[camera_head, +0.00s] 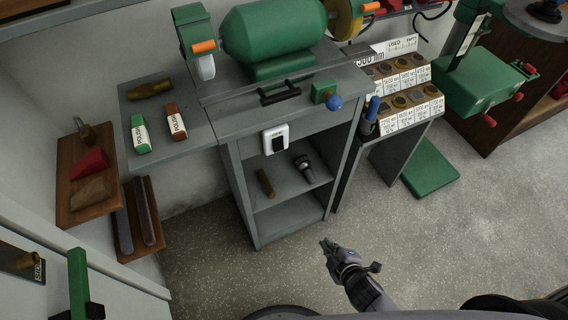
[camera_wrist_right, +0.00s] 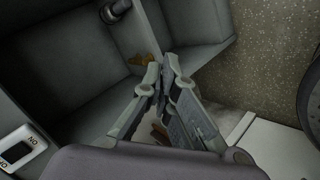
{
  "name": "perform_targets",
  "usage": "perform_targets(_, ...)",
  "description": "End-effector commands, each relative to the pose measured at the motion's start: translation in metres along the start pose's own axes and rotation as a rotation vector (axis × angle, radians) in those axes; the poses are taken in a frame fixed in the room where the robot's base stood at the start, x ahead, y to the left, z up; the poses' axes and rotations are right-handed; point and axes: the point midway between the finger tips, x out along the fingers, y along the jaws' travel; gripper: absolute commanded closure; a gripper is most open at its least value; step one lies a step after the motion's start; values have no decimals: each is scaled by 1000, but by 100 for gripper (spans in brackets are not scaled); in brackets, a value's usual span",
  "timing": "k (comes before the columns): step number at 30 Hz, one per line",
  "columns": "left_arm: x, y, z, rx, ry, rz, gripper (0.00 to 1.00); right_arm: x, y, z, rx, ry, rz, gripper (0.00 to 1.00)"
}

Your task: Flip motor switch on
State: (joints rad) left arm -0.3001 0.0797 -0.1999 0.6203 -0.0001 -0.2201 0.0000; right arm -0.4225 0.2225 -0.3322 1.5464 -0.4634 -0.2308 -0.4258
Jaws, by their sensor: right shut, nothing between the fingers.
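The motor switch (camera_head: 275,138) is a white plate with a dark rocker on the front of the grey cabinet, under the bench top. In the right wrist view the switch (camera_wrist_right: 18,148) shows at the lower left edge, with "ON" lettering beside the rocker. I cannot tell which way the rocker is tipped. The green motor (camera_head: 275,28) sits on top of the cabinet. My right gripper (camera_head: 326,244) is in front of the cabinet, below and right of the switch and apart from it. In the wrist view its fingers (camera_wrist_right: 163,82) are together and empty. My left gripper is not in view.
The cabinet's open shelves (camera_head: 285,180) hold a dark flashlight-like tool (camera_head: 304,168) and a brass-coloured piece (camera_head: 265,183). A side shelf (camera_head: 185,150) is at left. The floor before the cabinet is clear.

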Motion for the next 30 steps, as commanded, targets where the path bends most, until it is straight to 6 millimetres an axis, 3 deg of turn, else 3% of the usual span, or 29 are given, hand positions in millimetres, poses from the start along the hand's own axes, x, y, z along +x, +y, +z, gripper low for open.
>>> perform_targets(1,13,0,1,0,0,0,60,-1,16,-18,-68,45,50,100)
perform_targets(6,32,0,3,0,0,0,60,-30,77,-82,-298,167,233,100)
perform_targets(12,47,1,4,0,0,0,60,-76,128,-136,-484,245,416,100)
perform_targets(19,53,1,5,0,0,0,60,-105,151,-160,-566,273,512,100)
perform_targets(30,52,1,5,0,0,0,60,-108,154,-163,-574,274,521,100)
